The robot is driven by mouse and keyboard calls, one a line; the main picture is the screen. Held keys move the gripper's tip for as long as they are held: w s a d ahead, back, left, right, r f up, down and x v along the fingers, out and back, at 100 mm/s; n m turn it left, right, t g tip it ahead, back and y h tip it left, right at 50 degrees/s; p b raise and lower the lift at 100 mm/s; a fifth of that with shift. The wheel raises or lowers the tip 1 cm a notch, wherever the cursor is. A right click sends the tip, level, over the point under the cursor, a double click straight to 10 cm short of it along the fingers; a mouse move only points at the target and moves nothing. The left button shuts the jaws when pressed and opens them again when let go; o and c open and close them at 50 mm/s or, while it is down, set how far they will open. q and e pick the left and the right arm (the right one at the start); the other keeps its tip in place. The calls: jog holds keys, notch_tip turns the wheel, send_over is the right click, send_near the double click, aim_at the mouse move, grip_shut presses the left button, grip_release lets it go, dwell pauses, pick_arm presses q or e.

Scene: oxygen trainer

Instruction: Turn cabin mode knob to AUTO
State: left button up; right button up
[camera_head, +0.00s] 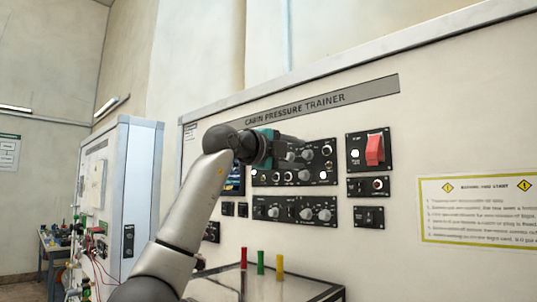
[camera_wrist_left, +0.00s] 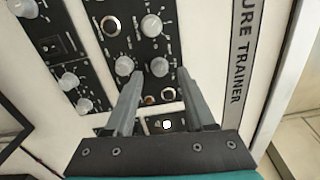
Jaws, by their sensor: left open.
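The cabin pressure trainer (camera_head: 450,120) is an upright white board with black control panels. Its upper panel (camera_head: 290,180) carries grey knobs and small switches. Labels are too small to read, so I cannot tell which knob is cabin mode or where AUTO lies. My left gripper (camera_head: 296,142) is at the top of this panel and hides part of it. In the left wrist view the left gripper (camera_wrist_left: 158,76) is open. One grey knob (camera_wrist_left: 159,66) shows between its fingertips, and another knob (camera_wrist_left: 124,66) shows at the left fingertip. Contact cannot be told. My right gripper is out of view.
A red guarded switch (camera_head: 375,149) sits right of the upper panel, and a lower knob panel (camera_head: 296,210) lies below. A table (camera_head: 215,288) with red, green and yellow upright pieces stands in front. A white cabinet (camera_head: 140,190) stands left.

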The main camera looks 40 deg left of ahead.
pick_arm(q)
jog(key=s+a+b, duration=0.1)
jog(key=s+b, duration=0.2)
jog(key=s, duration=1)
jog(key=shift+f, duration=0.2)
